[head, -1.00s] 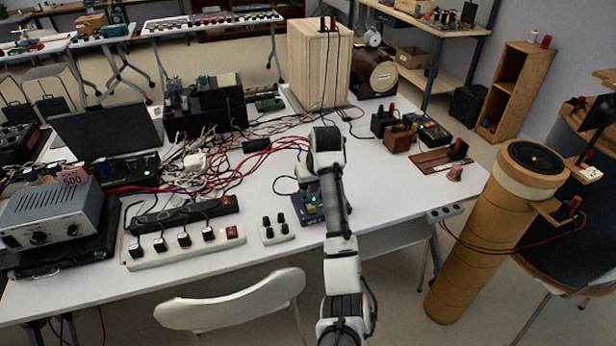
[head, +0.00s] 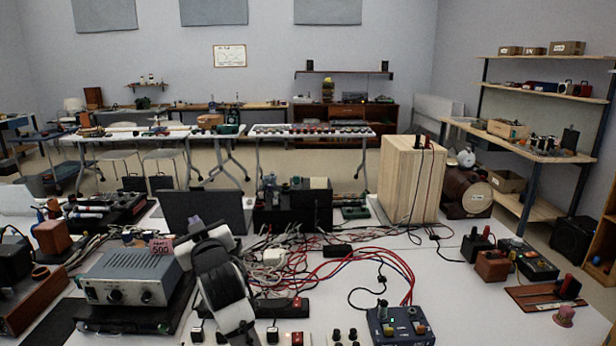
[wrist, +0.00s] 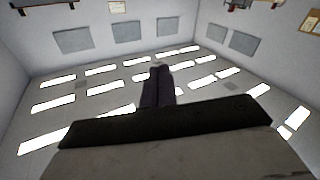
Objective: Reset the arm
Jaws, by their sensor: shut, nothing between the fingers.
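My gripper (wrist: 158,88) shows in the wrist view as two dark fingers pressed together, with nothing between them. Behind them are the ceiling with its bright light panels and the upper walls, so the wrist camera faces upward. In the head view my arm (head: 226,285), with white and black links, rises from the bottom edge left of centre, in front of the cluttered table (head: 450,285). I cannot make out the fingers in the head view.
A grey amplifier (head: 130,280) stands left of my arm, and a power strip and cables lie around it. A blue box with knobs (head: 400,325) is to the right. A tall wooden box (head: 412,180) stands further back. Open air surrounds the fingers.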

